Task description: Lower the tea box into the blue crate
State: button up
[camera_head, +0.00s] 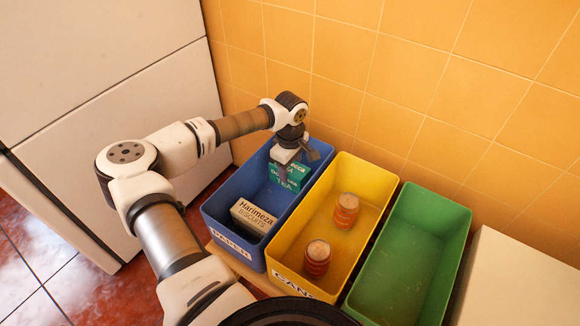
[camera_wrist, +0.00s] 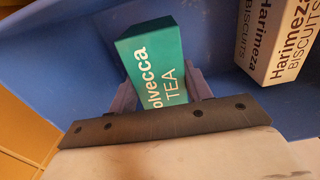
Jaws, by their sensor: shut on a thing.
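The tea box (camera_head: 290,175) is teal with white lettering and is inside the far end of the blue crate (camera_head: 213,212). It also shows in the wrist view (camera_wrist: 154,62), between the two fingers. My gripper (camera_head: 285,160) points down into the crate and is shut on the tea box; the fingers also show in the wrist view (camera_wrist: 158,92). The blue crate's inner wall (camera_wrist: 62,60) surrounds the box in the wrist view. I cannot tell whether the box touches the crate floor.
A Harimeza biscuits box (camera_head: 253,217) lies in the near end of the blue crate; it shows at right in the wrist view (camera_wrist: 277,40). The yellow crate (camera_head: 335,262) holds two red-brown barrel-shaped cans (camera_head: 346,210). The green crate (camera_head: 400,270) is empty. A tiled wall stands behind.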

aim_at(290, 167)
jog(key=shift+f+b, duration=1.5)
jog(key=shift+f, duration=1)
dwell(0.8)
jog(key=o, duration=1)
jog(key=shift+r, duration=0.1)
notch_tip(290, 167, up, 13)
jog(key=p, duration=0.4)
jog(key=shift+r, duration=0.35)
jog(key=shift+s, duration=0.1)
